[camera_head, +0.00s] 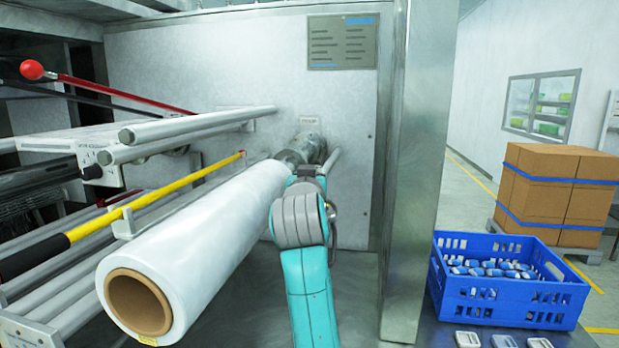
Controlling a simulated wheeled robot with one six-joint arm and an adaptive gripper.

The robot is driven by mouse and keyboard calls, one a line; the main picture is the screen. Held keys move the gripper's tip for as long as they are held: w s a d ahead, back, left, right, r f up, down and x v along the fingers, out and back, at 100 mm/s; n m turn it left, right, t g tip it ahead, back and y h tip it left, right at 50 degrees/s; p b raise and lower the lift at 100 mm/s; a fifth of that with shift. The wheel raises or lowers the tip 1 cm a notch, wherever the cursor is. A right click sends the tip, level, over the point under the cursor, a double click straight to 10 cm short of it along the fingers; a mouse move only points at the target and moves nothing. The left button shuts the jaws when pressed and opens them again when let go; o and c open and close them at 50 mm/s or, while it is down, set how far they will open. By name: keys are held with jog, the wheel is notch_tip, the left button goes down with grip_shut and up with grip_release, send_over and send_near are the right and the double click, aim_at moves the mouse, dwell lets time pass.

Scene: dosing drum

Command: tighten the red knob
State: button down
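A shiny red ball knob (31,69) sits at the upper left on the end of a red rod (125,94). The rod slopes down to the right toward the machine's grey wall panel. No other clear red knob shows. My teal and grey arm reaches up from the bottom centre, well to the right of the red ball. Its far end points toward a metal cylindrical hub (308,147) on the panel. My gripper cannot be made out; the arm's grey joint and the hub area hide that region. Whether it touches anything there cannot be told.
A large white film roll (210,240) lies close to the left of my arm. Metal rollers (200,124) and a yellow bar (150,194) are farther left. A steel post (415,170) stands to the right, with a blue crate (505,305) of small items beyond it.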

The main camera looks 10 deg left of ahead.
dwell(0.5)
jog(key=c, duration=0.9)
grip_release()
jog(key=s, duration=0.4)
jog(key=s+d, duration=0.1)
jog(key=s, duration=0.7)
jog(key=shift+d, duration=0.15)
jog(key=shift+f, duration=0.1)
